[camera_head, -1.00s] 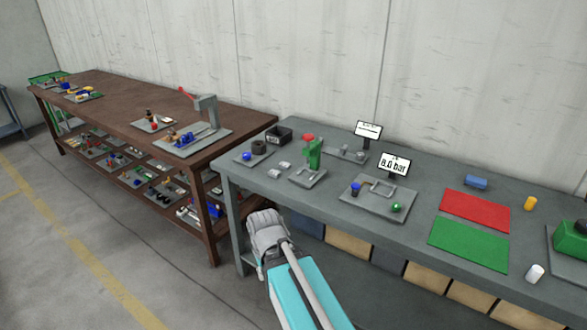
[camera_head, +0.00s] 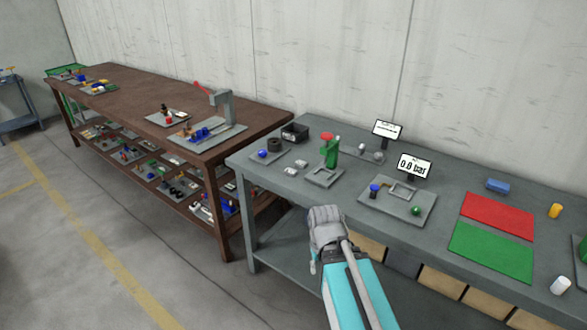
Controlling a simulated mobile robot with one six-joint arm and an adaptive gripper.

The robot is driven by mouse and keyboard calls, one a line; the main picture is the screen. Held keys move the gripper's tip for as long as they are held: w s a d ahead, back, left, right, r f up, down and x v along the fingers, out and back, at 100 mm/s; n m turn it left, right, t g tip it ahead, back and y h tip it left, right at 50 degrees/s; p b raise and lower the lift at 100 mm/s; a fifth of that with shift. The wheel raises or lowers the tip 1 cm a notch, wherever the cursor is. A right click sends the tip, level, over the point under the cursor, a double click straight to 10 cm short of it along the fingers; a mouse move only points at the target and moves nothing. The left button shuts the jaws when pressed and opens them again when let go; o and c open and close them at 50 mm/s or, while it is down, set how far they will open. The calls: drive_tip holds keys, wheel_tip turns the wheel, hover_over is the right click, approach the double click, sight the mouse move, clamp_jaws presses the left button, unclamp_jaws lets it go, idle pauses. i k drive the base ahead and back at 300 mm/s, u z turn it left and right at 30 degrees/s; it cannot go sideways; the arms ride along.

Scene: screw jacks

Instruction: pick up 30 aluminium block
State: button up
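Small silver-grey blocks, which may be the aluminium ones, lie on the grey bench (camera_head: 300,201): one block (camera_head: 301,163) and one nearer block (camera_head: 290,171), left of the green press (camera_head: 329,150). I cannot read any number on them. My gripper (camera_head: 325,214) is at the front edge of the grey bench, below and right of these blocks and apart from them. It is seen from behind, so its fingertips and their opening are hidden.
A brown table (camera_head: 150,100) with loaded lower shelves stands at the left. On the grey bench are a plate with a blue knob (camera_head: 374,190), a display reading 0.0 bar (camera_head: 414,164), a red mat (camera_head: 497,215) and a green mat (camera_head: 490,251). Bare bench lies along the front edge.

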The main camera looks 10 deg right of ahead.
sight(301, 164)
drive_tip(key=z, duration=0.1)
drive_tip(key=i, duration=1)
drive_tip(key=u, duration=0.05)
